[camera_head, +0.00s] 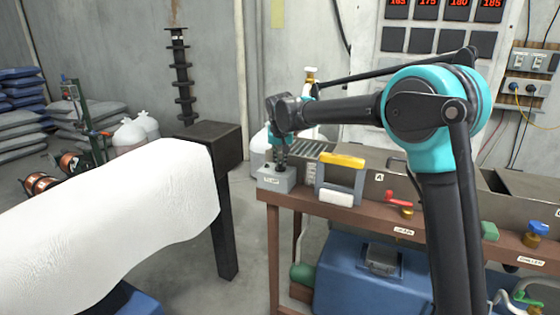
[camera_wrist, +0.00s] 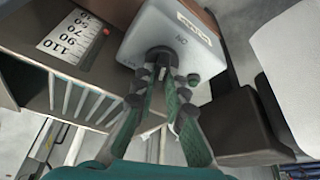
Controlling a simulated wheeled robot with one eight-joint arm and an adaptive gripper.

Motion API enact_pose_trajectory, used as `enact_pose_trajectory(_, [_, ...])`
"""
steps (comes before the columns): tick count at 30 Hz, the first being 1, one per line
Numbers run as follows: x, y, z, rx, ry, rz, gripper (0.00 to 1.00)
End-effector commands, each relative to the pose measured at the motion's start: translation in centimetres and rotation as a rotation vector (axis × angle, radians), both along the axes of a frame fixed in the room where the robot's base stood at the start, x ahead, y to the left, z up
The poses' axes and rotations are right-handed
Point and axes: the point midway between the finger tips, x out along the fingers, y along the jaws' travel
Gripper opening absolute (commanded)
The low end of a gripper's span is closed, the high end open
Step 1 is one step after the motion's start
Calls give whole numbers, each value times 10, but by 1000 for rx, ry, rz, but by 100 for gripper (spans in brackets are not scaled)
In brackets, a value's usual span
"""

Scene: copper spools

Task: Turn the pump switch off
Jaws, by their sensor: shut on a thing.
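The pump switch is a small light-grey box (camera_head: 270,181) with a white label, at the left end of the brown bench. In the wrist view the box (camera_wrist: 205,55) fills the top middle, and a black knob (camera_wrist: 161,57) stands on its face. My gripper (camera_head: 280,166) comes down onto the box from above. In the wrist view my gripper (camera_wrist: 160,78) has its green-padded fingers on either side of the knob, shut on it. The fingertips hide part of the knob, and I cannot tell which way it is turned.
A grey frame with a yellow handle (camera_head: 342,161) stands just right of the box. A red-handled valve (camera_head: 399,198) and a blue-knobbed valve (camera_head: 537,228) are farther right along the bench (camera_head: 350,212). A white-covered form (camera_head: 100,235) and dark post (camera_head: 222,215) stand left.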

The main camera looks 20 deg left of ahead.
Motion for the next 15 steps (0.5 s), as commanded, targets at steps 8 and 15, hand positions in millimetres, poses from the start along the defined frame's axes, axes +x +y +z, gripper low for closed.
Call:
enact_pose_trajectory(8, [2, -2, 0, 1, 0, 260, 0])
enact_pose_trajectory(15, [3, -3, 0, 2, 1, 488, 0])
